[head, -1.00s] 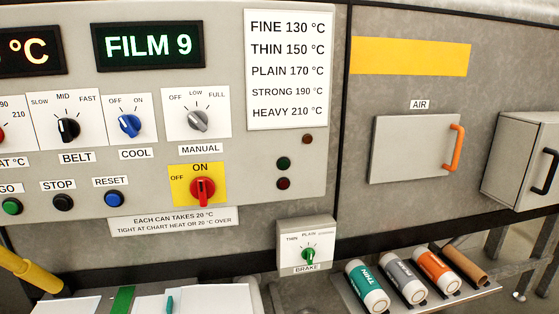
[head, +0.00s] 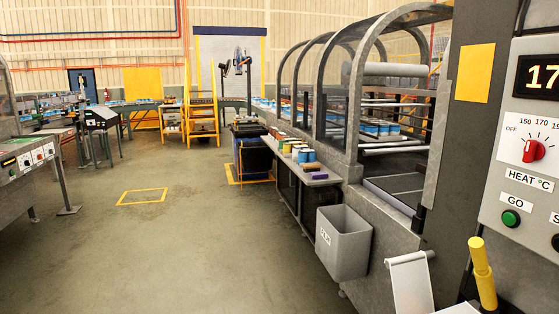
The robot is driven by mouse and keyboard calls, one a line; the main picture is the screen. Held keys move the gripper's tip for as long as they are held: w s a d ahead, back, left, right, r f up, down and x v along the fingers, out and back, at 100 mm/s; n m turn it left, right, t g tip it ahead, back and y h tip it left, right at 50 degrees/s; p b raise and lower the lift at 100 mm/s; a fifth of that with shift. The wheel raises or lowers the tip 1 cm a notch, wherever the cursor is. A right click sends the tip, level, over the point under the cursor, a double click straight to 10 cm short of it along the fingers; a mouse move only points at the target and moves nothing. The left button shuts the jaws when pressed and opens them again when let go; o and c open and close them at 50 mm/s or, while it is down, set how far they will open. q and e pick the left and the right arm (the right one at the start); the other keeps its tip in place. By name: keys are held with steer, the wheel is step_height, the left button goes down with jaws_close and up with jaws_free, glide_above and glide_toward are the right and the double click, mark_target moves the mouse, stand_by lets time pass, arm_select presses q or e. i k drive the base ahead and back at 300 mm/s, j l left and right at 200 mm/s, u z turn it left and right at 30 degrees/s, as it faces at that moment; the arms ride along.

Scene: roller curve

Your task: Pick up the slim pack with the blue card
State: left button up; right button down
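I cannot make out a slim pack with a blue card for certain in the head view. A few small packs, some with blue (head: 307,155), stand on a narrow side shelf (head: 318,180) along the machine; they are too small to tell apart. More blue-and-white packs (head: 378,128) sit inside the arched machine. Neither of my grippers is in view.
A grey bin (head: 343,243) hangs at the machine's near side. The control panel (head: 530,190) and a yellow handle (head: 483,272) are close at the right. Open floor (head: 170,240) lies ahead and left, with a yellow-marked rectangle (head: 142,196). Yellow steps (head: 202,105) stand farther back.

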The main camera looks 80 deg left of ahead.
mark_target(306, 156)
steer(key=u, duration=2.4)
steer(key=i+j+u, duration=0.3)
steer(key=i, duration=0.45)
steer(key=i+u, duration=0.35)
steer(key=i, duration=0.4)
steer(key=i+z, duration=0.1)
steer(key=i, duration=0.9)
steer(key=i+j+z, duration=0.1)
steer(key=i, duration=0.9)
steer(key=j, duration=0.1)
